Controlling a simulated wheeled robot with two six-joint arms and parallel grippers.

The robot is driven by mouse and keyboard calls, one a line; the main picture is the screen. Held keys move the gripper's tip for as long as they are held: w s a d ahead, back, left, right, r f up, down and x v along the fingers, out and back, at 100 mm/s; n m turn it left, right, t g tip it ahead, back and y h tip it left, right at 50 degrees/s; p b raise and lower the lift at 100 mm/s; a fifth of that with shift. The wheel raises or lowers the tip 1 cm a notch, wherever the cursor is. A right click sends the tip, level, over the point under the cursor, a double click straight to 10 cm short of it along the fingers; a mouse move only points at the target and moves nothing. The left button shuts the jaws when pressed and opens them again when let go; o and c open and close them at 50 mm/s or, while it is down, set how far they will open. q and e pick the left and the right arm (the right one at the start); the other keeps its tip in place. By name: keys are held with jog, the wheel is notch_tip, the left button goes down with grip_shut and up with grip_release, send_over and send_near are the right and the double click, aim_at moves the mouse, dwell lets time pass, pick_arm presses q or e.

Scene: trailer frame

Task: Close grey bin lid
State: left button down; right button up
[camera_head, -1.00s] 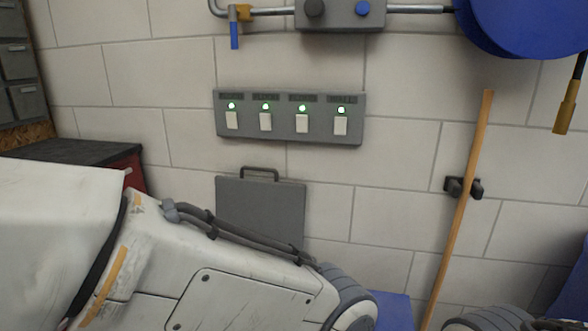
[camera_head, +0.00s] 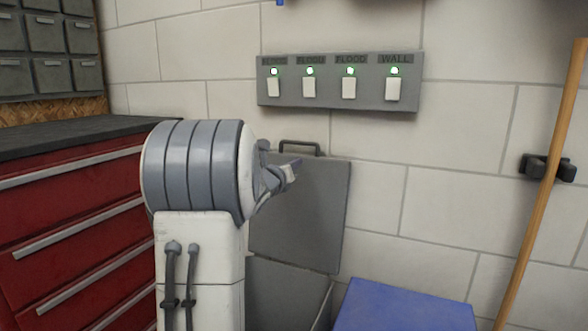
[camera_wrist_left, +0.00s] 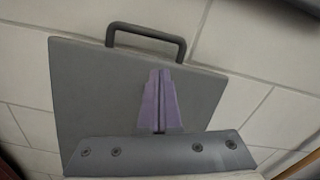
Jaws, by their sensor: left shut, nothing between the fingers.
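The grey bin's lid (camera_head: 312,215) stands open, raised upright near the tiled wall, with its dark handle (camera_head: 300,147) at the top. The grey bin (camera_head: 285,295) shows below it, partly hidden by my left arm. My left gripper (camera_head: 292,168) is in front of the lid's upper part, a little below the handle. In the left wrist view the gripper's purple fingers (camera_wrist_left: 158,100) are together and empty, in front of the lid (camera_wrist_left: 85,95), with the handle (camera_wrist_left: 146,36) beyond them. I cannot tell whether the fingers touch the lid. My right gripper is not in view.
A red drawer cabinet (camera_head: 80,225) stands left of my arm. A blue lid or box (camera_head: 405,308) is right of the grey bin. A switch panel (camera_head: 340,82) is on the wall above. A wooden pole (camera_head: 548,180) stands at the right.

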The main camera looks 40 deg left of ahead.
pick_arm(q)
jog(key=s+a+m+t, duration=0.1)
jog(key=s+a+m, duration=0.25)
jog(key=a, duration=0.25)
jog(key=x, duration=0.7)
jog(key=r+x, duration=0.1)
jog(key=x, duration=0.2)
jog(key=shift+w+d, duration=0.25)
jog(key=shift+w, duration=0.05)
jog(key=shift+f+m, duration=0.1)
jog(key=shift+m, duration=0.15)
